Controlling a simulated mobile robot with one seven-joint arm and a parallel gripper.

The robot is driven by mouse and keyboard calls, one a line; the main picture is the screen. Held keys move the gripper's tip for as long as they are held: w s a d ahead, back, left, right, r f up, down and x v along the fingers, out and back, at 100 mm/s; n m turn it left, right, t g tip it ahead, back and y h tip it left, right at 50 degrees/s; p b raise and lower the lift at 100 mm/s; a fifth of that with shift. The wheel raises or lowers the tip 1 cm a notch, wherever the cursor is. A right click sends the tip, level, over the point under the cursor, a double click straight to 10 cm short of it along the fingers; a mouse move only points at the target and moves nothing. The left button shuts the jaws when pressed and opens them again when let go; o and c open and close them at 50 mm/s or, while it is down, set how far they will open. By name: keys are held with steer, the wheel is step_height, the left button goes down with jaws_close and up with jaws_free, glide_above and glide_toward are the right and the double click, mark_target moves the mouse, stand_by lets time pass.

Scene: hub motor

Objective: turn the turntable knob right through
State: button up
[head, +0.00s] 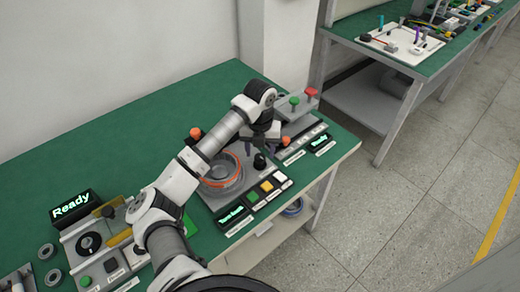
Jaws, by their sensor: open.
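The turntable (222,180) is a round grey disc with an orange ring, set on a light plate on the green bench. A small black knob (260,161) stands upright beside it, at its right. I take this to be the turntable knob, but its label is too small to read. My gripper (261,147) points down just above and behind the knob in the picture, open, with nothing seen between its fingers. A gap seems to show between fingers and knob, but I cannot tell how large it is. My arm covers part of the turntable's left side.
Yellow and white buttons (267,186) and a lit display (232,217) lie in front of the turntable. Red and green knobs (294,101) stand behind, at the right. A "Ready" display (72,206) and a dial (89,243) are at the left. The bench's back left is clear.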

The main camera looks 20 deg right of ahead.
steer(key=shift+f, duration=0.85)
steer(key=shift+c, duration=0.3)
steer(key=c, duration=0.9)
